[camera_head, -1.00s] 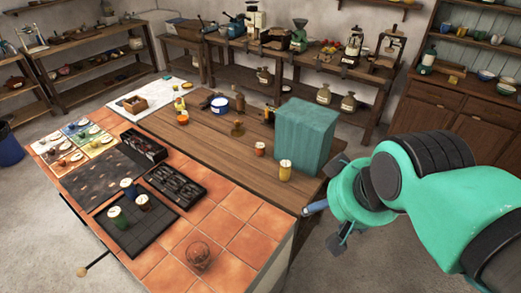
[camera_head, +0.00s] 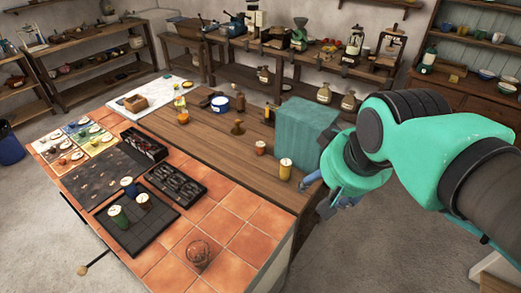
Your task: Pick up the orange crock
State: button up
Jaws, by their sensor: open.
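A small orange crock (camera_head: 260,148) with a pale top stands upright on the wooden worktop (camera_head: 215,155), just left of a teal block (camera_head: 303,130). A taller yellow crock (camera_head: 285,169) stands in front of it and to the right. My gripper (camera_head: 316,194) is at the right edge of the worktop, to the right of the yellow crock and apart from both crocks. It is open and empty. My wrist hides part of it.
A dark tray (camera_head: 122,232) with several cups and a dark box of utensils (camera_head: 177,184) sit on the tiled part at left. A brown round object (camera_head: 197,254) is near the front corner. A brown bottle (camera_head: 238,128) stands behind the orange crock.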

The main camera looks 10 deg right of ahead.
jog(key=w+r+m, duration=0.1)
jog(key=w+r, duration=0.2)
jog(key=w, duration=1.4)
jog(key=m+g+h, duration=0.1)
jog(key=m+g, duration=0.1)
jog(key=m, duration=0.1)
send_over(260, 144)
jog(key=s+a, duration=0.1)
jog(key=s, duration=0.2)
notch_tip(260, 144, down, 34)
jog(key=shift+a+r, duration=0.15)
jog(key=shift+g, duration=0.3)
jog(key=shift+b+x, duration=0.8)
jog(key=shift+x, duration=3.5)
jog(key=shift+d+b+x, duration=0.2)
jog(key=shift+b+x, duration=0.55)
jog(key=shift+x, duration=1.8)
